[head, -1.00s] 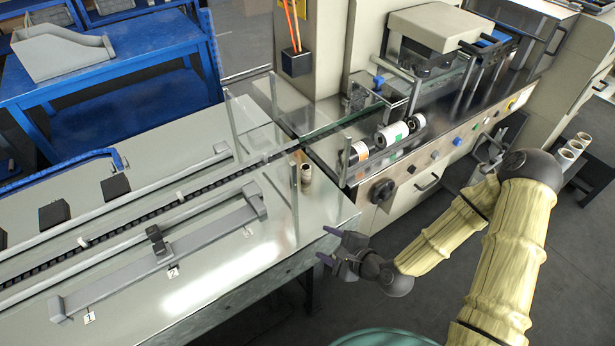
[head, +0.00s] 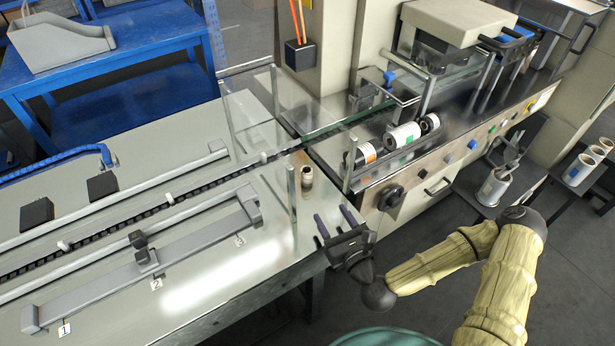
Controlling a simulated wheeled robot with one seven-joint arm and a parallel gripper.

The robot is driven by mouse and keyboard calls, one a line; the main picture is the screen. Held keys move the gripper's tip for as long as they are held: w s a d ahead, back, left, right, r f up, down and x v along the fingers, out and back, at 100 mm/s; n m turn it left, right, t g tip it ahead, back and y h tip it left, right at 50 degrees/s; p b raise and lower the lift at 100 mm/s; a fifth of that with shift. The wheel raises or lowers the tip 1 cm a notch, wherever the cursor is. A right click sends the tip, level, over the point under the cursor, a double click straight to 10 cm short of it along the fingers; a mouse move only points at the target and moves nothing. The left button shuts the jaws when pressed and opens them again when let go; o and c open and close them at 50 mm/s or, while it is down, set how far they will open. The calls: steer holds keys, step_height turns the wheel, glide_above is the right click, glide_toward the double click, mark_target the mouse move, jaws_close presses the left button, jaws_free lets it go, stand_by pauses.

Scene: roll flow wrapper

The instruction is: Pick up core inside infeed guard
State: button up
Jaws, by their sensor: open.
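The core (head: 306,176) is a small tan and brown cylinder standing upright on the infeed table, near its right end. The clear infeed guard (head: 258,135) has transparent panels and metal posts. One post (head: 292,198) stands just left of the core. My gripper (head: 336,221) is open and empty, its two dark fingers pointing up and left. It is at the table's front right edge, below and right of the core and apart from it.
The infeed table (head: 185,295) has a conveyor chain (head: 100,222) and a grey side rail (head: 130,270). Several rolls (head: 403,136) lie on the wrapper at right. A black knob (head: 390,198) sticks out of its front. Floor is open at lower right.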

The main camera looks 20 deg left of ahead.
mark_target(309, 176)
steer(key=shift+f+b+x, duration=0.15)
steer(key=shift+b+x, duration=0.5)
steer(key=shift+b, duration=0.25)
steer(key=shift+f+b+x, duration=0.15)
steer(key=shift+b+x, duration=0.5)
steer(key=shift+b, duration=0.2)
steer(key=shift+w+a+b, duration=0.2)
steer(key=shift+a+b, duration=0.15)
steer(key=shift+b, duration=0.5)
steer(key=shift+w+a+b, duration=0.25)
steer(key=shift+w+b, duration=0.2)
steer(key=shift+b, duration=0.8)
steer(key=x, duration=0.7)
steer(key=shift+w+a+r+p, duration=0.15)
steer(key=shift+a+r+p, duration=0.1)
steer(key=shift+r+p, duration=0.05)
steer(key=shift+x, duration=2.6)
steer(key=shift+w+d+f, duration=0.1)
steer(key=shift+w+d, duration=0.05)
steer(key=shift+d, duration=0.05)
